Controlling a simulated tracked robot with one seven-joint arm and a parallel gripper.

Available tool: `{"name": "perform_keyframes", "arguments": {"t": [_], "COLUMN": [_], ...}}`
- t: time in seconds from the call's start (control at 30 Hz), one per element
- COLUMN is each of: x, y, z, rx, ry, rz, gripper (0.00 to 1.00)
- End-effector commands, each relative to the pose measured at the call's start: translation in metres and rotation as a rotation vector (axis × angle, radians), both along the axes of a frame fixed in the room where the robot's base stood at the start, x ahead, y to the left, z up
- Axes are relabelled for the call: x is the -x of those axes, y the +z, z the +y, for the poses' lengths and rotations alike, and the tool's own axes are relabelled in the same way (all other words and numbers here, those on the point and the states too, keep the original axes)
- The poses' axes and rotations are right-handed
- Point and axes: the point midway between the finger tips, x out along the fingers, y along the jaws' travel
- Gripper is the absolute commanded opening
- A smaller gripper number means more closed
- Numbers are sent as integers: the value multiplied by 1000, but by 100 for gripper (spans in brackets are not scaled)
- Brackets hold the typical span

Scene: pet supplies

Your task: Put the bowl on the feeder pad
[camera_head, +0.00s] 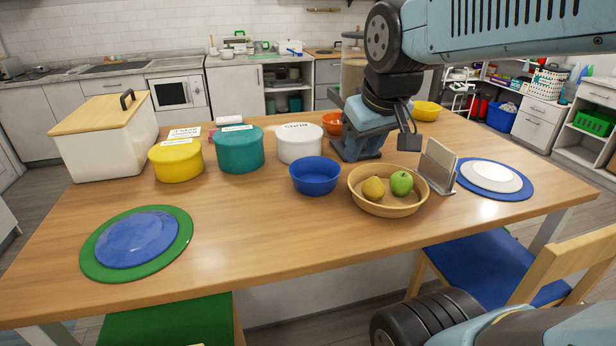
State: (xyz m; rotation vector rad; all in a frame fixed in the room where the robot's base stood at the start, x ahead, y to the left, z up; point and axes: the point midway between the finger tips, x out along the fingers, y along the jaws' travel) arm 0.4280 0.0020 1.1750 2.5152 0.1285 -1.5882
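Three plain bowls stand on the wooden table: a blue bowl (315,176) near the middle, a small orange bowl (331,123) behind it, and a yellow bowl (426,111) at the back right. The picture does not show which one the task means. No pad is marked as a feeder pad. A green round mat (92,262) with a blue plate lies at the left front, and a blue round mat (492,194) with a white plate lies at the right. My gripper (358,152) points down behind the blue bowl, partly covering the orange bowl. Its finger opening is unclear.
A wooden bowl (389,206) holds a pear and an apple, beside a tablet-like stand (438,166). Yellow (177,163), teal (239,152) and white (299,145) lidded tubs and a large box (106,143) line the left back. The front middle is clear.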

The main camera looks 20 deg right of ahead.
Motion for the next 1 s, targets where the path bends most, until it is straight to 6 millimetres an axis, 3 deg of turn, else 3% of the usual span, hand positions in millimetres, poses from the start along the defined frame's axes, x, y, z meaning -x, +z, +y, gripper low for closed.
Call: {"name": "perform_keyframes", "arguments": {"t": [0.27,0.6,0.8,1.0], "x": [-71,-154,-188,-203], "y": [-17,-60,-86,-101], "z": [6,19,26,29], "rx": [152,304,359,383], "ry": [288,665,838,918], "rz": [96,204,248,266], "gripper": [35,35,35,35]}}
